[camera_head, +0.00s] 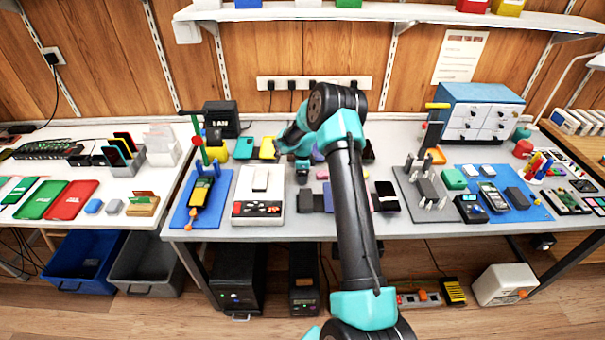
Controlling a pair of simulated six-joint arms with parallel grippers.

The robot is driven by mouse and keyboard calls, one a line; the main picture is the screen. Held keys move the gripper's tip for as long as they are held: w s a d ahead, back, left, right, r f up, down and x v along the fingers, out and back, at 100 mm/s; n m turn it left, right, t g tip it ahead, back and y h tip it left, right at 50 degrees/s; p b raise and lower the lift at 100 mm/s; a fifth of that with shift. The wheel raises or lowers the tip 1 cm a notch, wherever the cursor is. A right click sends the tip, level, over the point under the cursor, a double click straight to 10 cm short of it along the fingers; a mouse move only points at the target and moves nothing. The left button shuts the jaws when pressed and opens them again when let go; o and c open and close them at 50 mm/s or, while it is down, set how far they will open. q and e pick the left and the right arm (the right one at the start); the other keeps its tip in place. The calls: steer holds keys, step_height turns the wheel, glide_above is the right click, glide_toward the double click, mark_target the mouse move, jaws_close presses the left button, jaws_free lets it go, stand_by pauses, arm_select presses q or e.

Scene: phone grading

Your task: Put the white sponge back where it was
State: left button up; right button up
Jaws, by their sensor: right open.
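I cannot pick out the white sponge with certainty. A small pale block (261,178) lies on the white device with dark and red controls (258,210), left of the middle of the grey table. My right gripper (284,147) is open over the back of the table, just right of a yellow item (267,149) and behind the white device. My right arm covers the middle of the table and may hide things there. My left gripper is not in view.
A blue mat (180,217) with a yellow meter (200,192) lies left of the device. Dark phones (385,196) lie right of my arm. A grey fixture (428,190) and a blue drawer cabinet (480,95) stand further right. A shelf (400,12) runs above.

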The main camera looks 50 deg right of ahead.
step_height(320, 180, up, 12)
steer(key=shift+r, duration=0.15)
stand_by(0.7)
stand_by(0.4)
